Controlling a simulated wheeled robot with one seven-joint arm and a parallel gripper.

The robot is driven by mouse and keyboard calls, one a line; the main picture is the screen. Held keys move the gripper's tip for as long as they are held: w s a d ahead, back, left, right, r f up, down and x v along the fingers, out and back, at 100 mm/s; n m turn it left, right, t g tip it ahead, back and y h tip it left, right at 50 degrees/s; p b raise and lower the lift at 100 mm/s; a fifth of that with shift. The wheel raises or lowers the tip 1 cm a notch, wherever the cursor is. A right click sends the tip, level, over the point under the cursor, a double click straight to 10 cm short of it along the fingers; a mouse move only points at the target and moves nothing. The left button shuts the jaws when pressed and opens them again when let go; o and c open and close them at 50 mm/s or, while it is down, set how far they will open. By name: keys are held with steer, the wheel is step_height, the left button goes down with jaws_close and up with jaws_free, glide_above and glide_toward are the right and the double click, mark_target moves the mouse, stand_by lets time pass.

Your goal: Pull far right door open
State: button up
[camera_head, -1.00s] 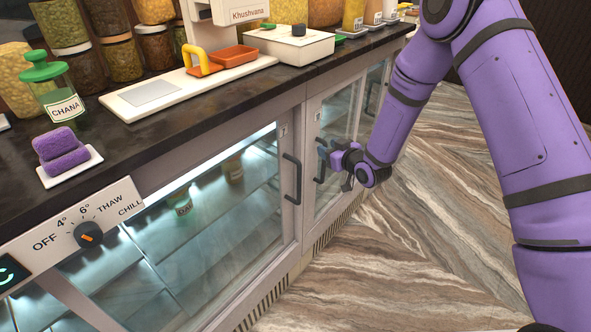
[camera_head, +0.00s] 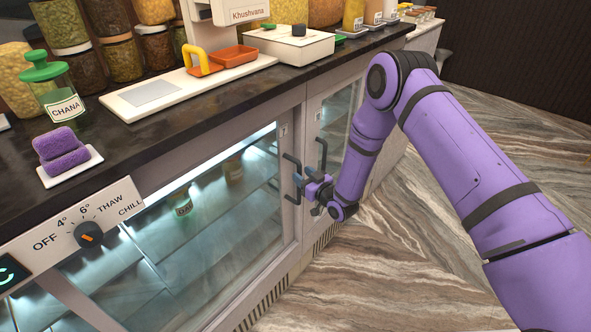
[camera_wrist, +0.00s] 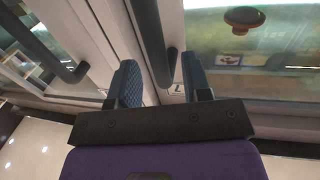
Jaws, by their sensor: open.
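The counter front has framed glass doors with dark bar handles. The large lit door (camera_head: 190,235) has a handle (camera_head: 291,180) at its right edge. The narrower door to its right (camera_head: 336,118) has a handle (camera_head: 321,158) at its left edge. Both look shut. My arm covers the counter front further right. My gripper (camera_head: 301,182) is open, close beside the large door's handle. In the wrist view, a dark handle (camera_wrist: 150,40) runs between the spread fingers of my gripper (camera_wrist: 162,84), and another handle (camera_wrist: 45,45) is at left. I cannot tell whether the fingers touch it.
The dark countertop (camera_head: 215,105) overhangs the doors and carries jars, a scale and a purple sponge (camera_head: 60,152). A temperature dial panel (camera_head: 75,228) is at lower left. The striped floor (camera_head: 400,250) in front is clear.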

steer(key=x, duration=0.4)
steer(key=shift+w+a, duration=0.1)
steer(key=shift+w, duration=0.05)
jaws_close()
